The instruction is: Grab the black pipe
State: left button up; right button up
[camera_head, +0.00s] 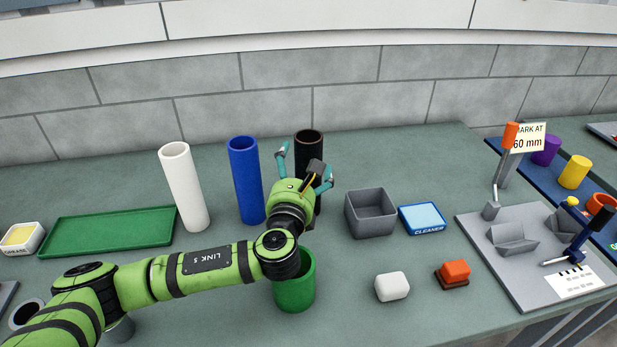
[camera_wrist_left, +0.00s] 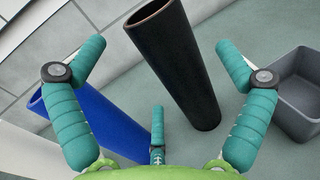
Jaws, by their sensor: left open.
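The black pipe (camera_head: 309,143) stands upright on the table, to the right of the blue pipe (camera_head: 246,180). In the head view my left gripper (camera_head: 304,160) is in front of it and hides most of its lower part. In the left wrist view the black pipe (camera_wrist_left: 178,65) stands ahead, between the spread teal fingers, with its open top toward the upper edge. My left gripper (camera_wrist_left: 157,75) is open and empty, and its fingers look apart from the pipe. The blue pipe (camera_wrist_left: 95,120) shows behind the left finger. My right gripper is not in view.
A white pipe (camera_head: 183,188) stands left of the blue one. A green cup (camera_head: 296,285) is under my left forearm. A grey bin (camera_head: 370,213) is close on the right, near the blue cleaner pad (camera_head: 423,217). A green tray (camera_head: 108,230) lies left.

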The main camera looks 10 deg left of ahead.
aim_at(301, 160)
pick_arm(q)
jog(key=shift+w+a+p, duration=0.15)
jog(key=shift+w+p, duration=0.2)
jog(key=shift+w, duration=0.7)
jog(key=shift+w+a+f+p, duration=0.15)
jog(key=shift+w+p, duration=0.15)
jog(key=shift+w, duration=0.6)
jog(key=shift+w+a, duration=0.15)
jog(key=shift+w, duration=1.15)
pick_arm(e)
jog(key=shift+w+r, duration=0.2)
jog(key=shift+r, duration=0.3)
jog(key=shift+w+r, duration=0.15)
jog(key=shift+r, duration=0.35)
pick_arm(q)
jog(key=shift+f, duration=0.1)
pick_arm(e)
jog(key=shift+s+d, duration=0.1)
pick_arm(q)
jog(key=c, duration=1.6)
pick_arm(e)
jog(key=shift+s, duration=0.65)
